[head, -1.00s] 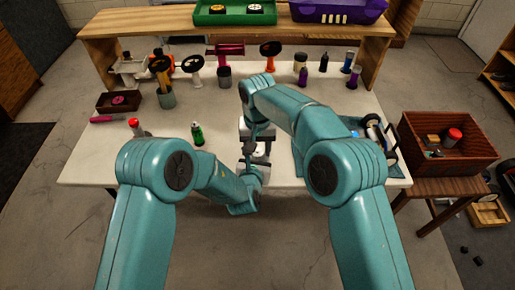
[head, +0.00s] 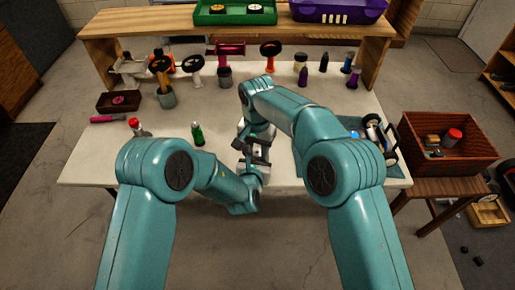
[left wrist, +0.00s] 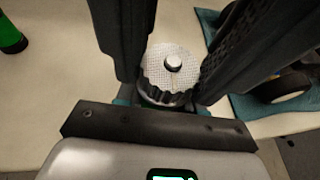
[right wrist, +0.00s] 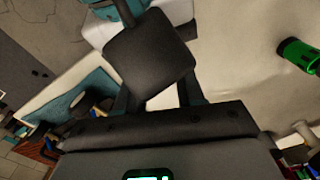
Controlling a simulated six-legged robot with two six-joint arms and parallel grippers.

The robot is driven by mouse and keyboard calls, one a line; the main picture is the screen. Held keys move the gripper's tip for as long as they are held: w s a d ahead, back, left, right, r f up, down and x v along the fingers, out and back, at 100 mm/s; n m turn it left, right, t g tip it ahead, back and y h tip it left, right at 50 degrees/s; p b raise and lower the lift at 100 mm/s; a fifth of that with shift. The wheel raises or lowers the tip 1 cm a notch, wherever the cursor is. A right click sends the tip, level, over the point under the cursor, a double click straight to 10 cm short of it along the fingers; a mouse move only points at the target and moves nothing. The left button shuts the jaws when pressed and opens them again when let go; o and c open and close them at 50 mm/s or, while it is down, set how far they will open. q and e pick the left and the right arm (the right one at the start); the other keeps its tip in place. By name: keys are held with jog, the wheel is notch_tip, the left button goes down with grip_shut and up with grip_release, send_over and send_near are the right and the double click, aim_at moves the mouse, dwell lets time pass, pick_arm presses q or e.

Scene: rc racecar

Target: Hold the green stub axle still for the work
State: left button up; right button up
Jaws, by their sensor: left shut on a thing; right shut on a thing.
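In the left wrist view, a round pale-grey disc (left wrist: 185,66) with a ribbed edge and a short central pin sits between the dark fingers of my left gripper (left wrist: 168,88). A trace of green shows under its rim; the rest of the green stub axle is hidden. My left gripper is shut there. In the head view, my right gripper (head: 256,147) is close by, just above the table's front part. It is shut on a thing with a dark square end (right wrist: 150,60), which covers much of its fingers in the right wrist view.
A green bottle (head: 198,134) and a red-capped bottle (head: 135,126) stand on the white table (head: 100,160), left of the grippers. Steering wheels on stands line the back. A model car (head: 374,132) lies at the right. A wooden crate (head: 450,152) stands beyond the right edge.

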aim_at(258, 151)
jog(key=shift+m, duration=0.3)
jog(key=o, duration=0.8)
notch_tip(258, 151, up, 12)
jog(key=shift+r, duration=0.1)
jog(key=shift+o, duration=1.3)
jog(key=shift+w, duration=0.15)
